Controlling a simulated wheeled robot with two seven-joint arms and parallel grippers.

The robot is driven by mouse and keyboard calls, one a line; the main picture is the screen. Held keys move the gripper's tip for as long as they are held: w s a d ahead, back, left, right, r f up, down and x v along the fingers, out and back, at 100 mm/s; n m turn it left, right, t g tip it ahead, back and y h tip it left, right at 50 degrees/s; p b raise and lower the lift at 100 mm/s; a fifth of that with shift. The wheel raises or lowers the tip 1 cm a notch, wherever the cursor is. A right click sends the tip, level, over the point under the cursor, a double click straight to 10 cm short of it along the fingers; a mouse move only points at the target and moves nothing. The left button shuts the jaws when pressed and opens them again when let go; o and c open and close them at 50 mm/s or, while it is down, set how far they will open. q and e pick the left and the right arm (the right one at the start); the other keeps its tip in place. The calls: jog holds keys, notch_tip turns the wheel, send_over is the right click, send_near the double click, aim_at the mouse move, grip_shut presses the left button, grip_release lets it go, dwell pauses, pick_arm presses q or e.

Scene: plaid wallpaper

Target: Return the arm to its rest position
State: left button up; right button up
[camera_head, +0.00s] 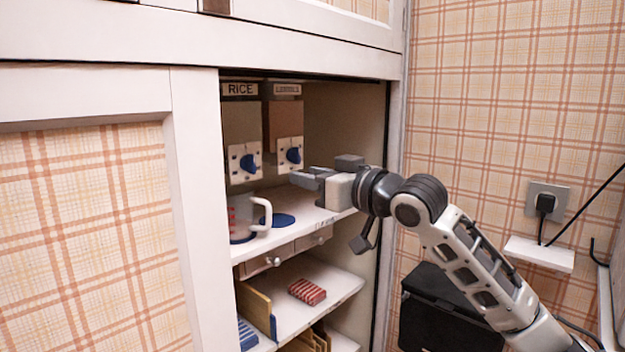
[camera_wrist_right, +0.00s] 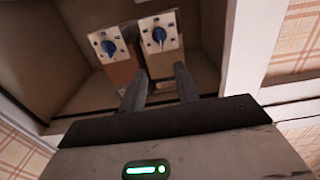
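My right arm (camera_head: 470,262) comes in from the lower right and reaches into the open cupboard. Its gripper (camera_head: 306,178) is above the upper shelf, just below the right dispenser and to the right of the measuring jug. In the right wrist view its two fingers (camera_wrist_right: 158,82) stand apart with nothing visible between them. Two dispensers with blue knobs, the left one (camera_head: 244,162) labelled RICE and the right one (camera_head: 291,155), are beyond the fingers. They also show in the right wrist view (camera_wrist_right: 110,46). My left gripper is not in view.
A measuring jug (camera_head: 243,217) stands on the upper shelf (camera_head: 326,217), left of a blue disc (camera_head: 279,221). A red striped item (camera_head: 307,291) lies on the lower shelf. The cupboard's side frame (camera_head: 397,130) is close to my arm. A black box (camera_head: 440,310) stands outside, right.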

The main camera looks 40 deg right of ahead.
dwell(0.3)
jog(key=s+a+f+g, duration=0.1)
jog(key=a+f, duration=0.2)
jog(key=f, duration=0.7)
jog(key=a+f+g, duration=0.2)
jog(key=f, duration=0.7)
jog(key=s+a+f+g, duration=0.1)
jog(key=a+f, duration=0.2)
jog(key=f, duration=0.7)
jog(key=s+a+f+n+g+y, duration=0.1)
jog(key=s+a+f+g, duration=0.2)
jog(key=s+a+f, duration=1.3)
jog(key=shift+s+a+f+g+y, duration=0.3)
jog(key=shift+a+f+y, duration=0.1)
jog(key=shift+a+f, duration=0.5)
